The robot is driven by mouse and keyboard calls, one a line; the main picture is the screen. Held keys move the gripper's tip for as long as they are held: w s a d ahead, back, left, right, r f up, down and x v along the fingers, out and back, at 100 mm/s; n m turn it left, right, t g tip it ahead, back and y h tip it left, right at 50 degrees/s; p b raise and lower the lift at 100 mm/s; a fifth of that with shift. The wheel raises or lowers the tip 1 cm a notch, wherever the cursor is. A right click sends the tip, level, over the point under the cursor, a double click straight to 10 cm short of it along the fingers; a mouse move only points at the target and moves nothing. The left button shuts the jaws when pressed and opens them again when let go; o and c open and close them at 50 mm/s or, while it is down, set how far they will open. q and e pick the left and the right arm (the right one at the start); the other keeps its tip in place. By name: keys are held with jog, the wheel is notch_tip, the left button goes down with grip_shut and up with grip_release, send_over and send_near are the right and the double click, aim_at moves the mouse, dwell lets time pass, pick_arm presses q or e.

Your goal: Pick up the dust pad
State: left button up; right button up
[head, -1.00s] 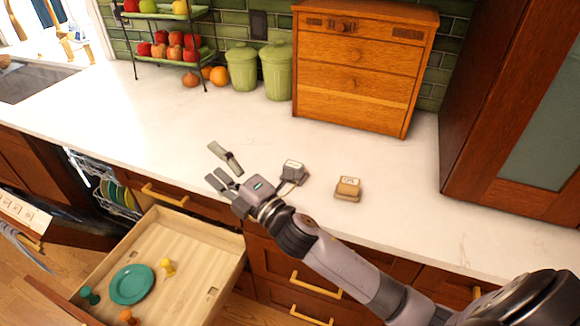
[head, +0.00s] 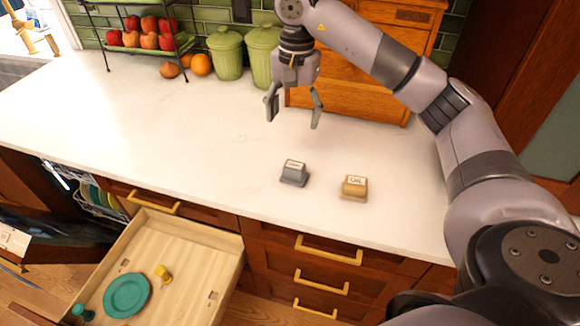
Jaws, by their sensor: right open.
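Two small labelled blocks stand apart on the white counter near its front edge. One is a dark grey block (head: 295,173) with a pale label; its lettering is too small to read surely, so I cannot confirm that it is the dust pad. The other is a tan block (head: 354,188), to its right, with a label that seems to read "OIL". My right gripper (head: 294,115) is open and empty, fingers pointing down, above the counter and behind the grey block. It touches neither block. My left gripper does not show.
A wooden drawer chest (head: 352,100) stands behind my right gripper, partly hidden by my arm. Green canisters (head: 227,55) and a fruit rack (head: 140,42) are at the back. An open drawer (head: 190,260) holds a teal plate (head: 127,295). The counter's left and middle are clear.

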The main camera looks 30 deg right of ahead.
jog(key=p, duration=0.3)
send_near(294, 165)
jog(key=f, duration=0.5)
jog(key=shift+s+f, duration=0.2)
jog(key=shift+s, duration=0.05)
notch_tip(294, 165, down, 4)
jog(key=shift+w+a+f+p, duration=0.1)
jog(key=shift+w+a+p, duration=0.05)
jog(key=shift+p, duration=0.95)
jog(key=shift+f, duration=0.55)
jog(key=shift+c, duration=0.5)
jog(key=c, duration=1.1)
jog(key=shift+c, duration=0.2)
jog(key=shift+r, duration=0.15)
